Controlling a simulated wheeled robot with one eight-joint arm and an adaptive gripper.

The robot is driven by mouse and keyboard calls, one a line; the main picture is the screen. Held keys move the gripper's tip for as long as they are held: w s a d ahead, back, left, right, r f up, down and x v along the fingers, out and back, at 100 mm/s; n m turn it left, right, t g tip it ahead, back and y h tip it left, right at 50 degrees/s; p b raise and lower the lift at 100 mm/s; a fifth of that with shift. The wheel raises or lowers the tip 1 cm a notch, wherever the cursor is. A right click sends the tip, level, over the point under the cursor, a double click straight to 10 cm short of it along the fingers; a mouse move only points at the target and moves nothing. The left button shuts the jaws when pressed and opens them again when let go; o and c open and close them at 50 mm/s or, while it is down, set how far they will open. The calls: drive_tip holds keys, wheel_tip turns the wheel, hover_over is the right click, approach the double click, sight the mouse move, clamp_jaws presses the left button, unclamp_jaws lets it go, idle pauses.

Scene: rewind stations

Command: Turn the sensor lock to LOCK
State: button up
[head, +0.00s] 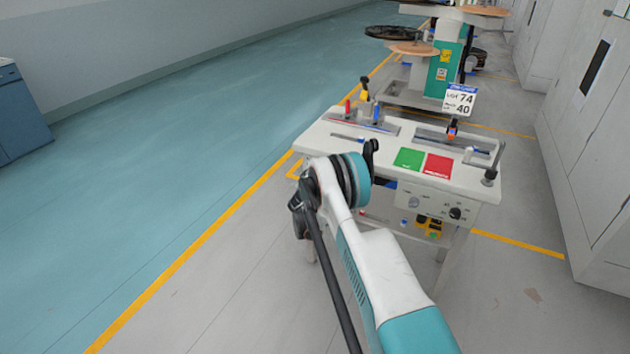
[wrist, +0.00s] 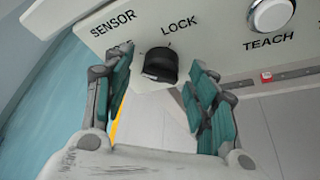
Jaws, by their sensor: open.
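The sensor lock is a black round knob (wrist: 160,64) on a pale panel (wrist: 215,35) in the wrist view. The words SENSOR and LOCK are printed above it, with LOCK to its upper right. A further label at its left is partly covered by a finger. My gripper (wrist: 160,76) is open, with one teal-padded finger on each side of the knob and gaps between. I cannot tell exactly where the knob's pointer stands. In the head view my arm hides the sensor knob, and I cannot make out the gripper's fingers clearly.
A white TEACH button (wrist: 271,15) sits right of the knob. In the head view the station table (head: 330,140) carries green (head: 409,158) and red (head: 438,165) pads. Another black knob (head: 455,213) is on its front panel. Cabinets (head: 590,120) stand right; floor at left is open.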

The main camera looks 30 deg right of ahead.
drive_tip(key=c, duration=1)
drive_tip(key=shift+s+d+f+m+t+y, duration=0.15)
drive_tip(key=shift+m+t, duration=0.4)
drive_tip(key=shift+m, duration=0.55)
drive_tip(key=shift+a+m+t+y, duration=0.15)
drive_tip(key=shift+m+t, duration=0.4)
drive_tip(key=shift+m, duration=0.55)
drive_tip(key=shift+d, duration=0.1)
drive_tip(key=o, duration=1)
